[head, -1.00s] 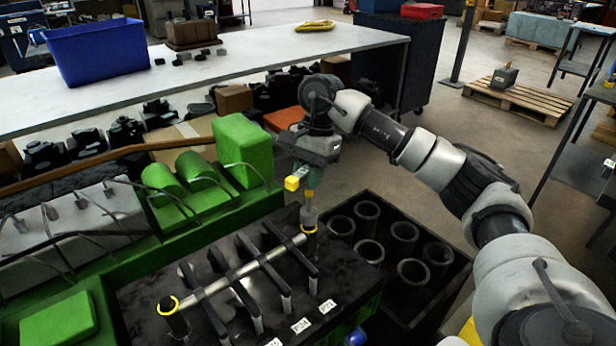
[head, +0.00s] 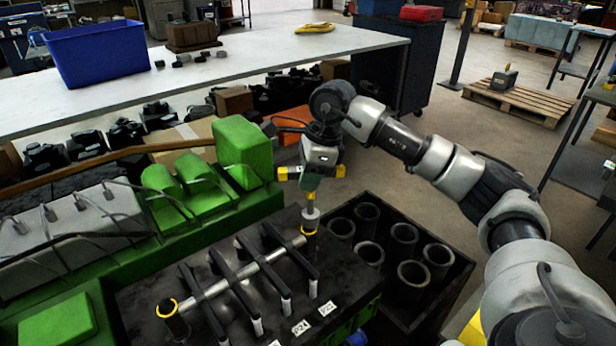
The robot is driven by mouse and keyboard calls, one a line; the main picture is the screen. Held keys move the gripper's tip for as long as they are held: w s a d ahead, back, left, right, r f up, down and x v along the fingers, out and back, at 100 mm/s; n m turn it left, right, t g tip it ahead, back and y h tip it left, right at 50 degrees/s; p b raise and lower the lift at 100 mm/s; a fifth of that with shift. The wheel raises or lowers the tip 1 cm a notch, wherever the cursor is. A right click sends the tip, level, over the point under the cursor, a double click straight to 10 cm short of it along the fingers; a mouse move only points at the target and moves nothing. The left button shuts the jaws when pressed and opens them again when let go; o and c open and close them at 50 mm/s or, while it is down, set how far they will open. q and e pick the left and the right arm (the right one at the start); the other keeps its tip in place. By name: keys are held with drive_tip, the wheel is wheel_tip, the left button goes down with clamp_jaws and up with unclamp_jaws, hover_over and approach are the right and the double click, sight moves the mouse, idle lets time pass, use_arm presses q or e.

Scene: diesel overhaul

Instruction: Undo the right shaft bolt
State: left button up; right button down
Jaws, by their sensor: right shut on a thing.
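My right gripper (head: 311,174) is shut on an upright tool with a green upper part and a grey shank (head: 311,205). The tool's lower end stands on the yellow-ringed right end post (head: 309,232) of the rocker shaft (head: 256,264). The right shaft bolt is hidden under the tool, so I cannot tell how far it is turned. The left end post (head: 173,317) also has a yellow ring, with nothing on top of it. My left gripper is not in view.
Several rocker arms (head: 286,246) cross the shaft on the dark engine head. A black crate of cylinder liners (head: 446,306) stands right of it. Green covers (head: 245,151) rise behind left. A white table (head: 240,85) with a blue bin (head: 98,53) stands farther back.

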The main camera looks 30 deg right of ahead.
drive_tip(key=m+t+h, duration=0.1)
drive_tip(key=m, duration=0.8)
drive_tip(key=m+h, duration=0.1)
drive_tip(key=m, duration=0.1)
drive_tip(key=shift+w+d+m+t+h, duration=0.1)
drive_tip(key=shift+m+t+h, duration=0.2)
drive_tip(key=shift+m+t, duration=0.1)
drive_tip(key=m, duration=0.3)
drive_tip(key=m+h+p, duration=0.1)
drive_tip(key=m, duration=0.1)
drive_tip(key=shift+d+m+h, duration=0.1)
drive_tip(key=shift+m+h, duration=0.2)
drive_tip(key=shift+m, duration=0.1)
drive_tip(key=m+g+h+p, duration=0.1)
drive_tip(key=m, duration=0.4)
drive_tip(key=shift+m, duration=0.4)
drive_tip(key=shift+d, duration=0.1)
